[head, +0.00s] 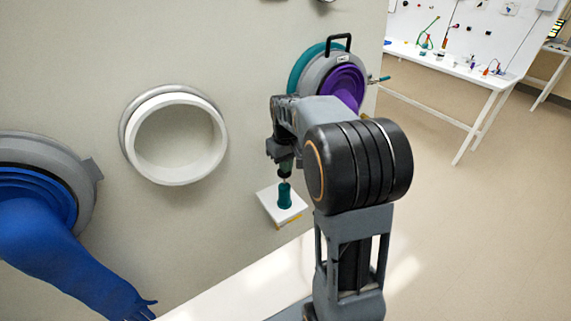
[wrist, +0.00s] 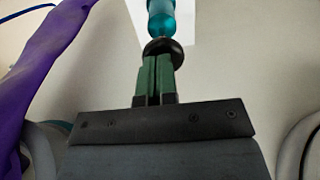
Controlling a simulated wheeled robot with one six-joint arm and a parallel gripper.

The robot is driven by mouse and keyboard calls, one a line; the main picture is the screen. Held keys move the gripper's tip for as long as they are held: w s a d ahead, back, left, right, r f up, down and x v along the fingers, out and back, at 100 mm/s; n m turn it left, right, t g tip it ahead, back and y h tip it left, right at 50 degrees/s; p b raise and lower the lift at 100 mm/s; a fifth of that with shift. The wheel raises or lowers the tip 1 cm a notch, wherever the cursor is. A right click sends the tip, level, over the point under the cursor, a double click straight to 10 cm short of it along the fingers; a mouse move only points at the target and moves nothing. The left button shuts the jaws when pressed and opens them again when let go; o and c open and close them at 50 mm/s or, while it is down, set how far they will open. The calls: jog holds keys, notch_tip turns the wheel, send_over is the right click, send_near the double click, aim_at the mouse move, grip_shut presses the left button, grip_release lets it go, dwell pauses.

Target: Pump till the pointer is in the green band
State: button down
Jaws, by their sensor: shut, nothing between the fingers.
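A teal pump (head: 285,195) stands upright on a small white plate (head: 268,207) fixed against the glovebox wall. In the wrist view the teal pump body (wrist: 162,18) has a dark round knob (wrist: 164,48) at its near end. My gripper (head: 285,176) is directly above the pump; in the wrist view its green fingers (wrist: 156,62) are shut side by side, with the tips at the dark knob. Nothing shows between the fingers. I cannot tell whether the tips touch the knob. I see no pointer or green band in either view.
A blue glove (head: 75,260) hangs out at the left. A white ring port (head: 178,140) is left of the pump. A purple glove port (head: 340,85) with a black handle is behind my arm; the purple glove (wrist: 50,75) shows close at left in the wrist view.

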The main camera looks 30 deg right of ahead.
aim_at(286, 177)
notch_tip(286, 177, down, 5)
jog(key=b, duration=0.3)
jog(key=shift+s, duration=0.1)
jog(key=shift+r, duration=0.1)
jog(key=shift+r+p, duration=0.3)
jog(key=shift+p, duration=0.05)
notch_tip(286, 177, up, 14)
jog(key=p, duration=0.2)
dwell(2.3)
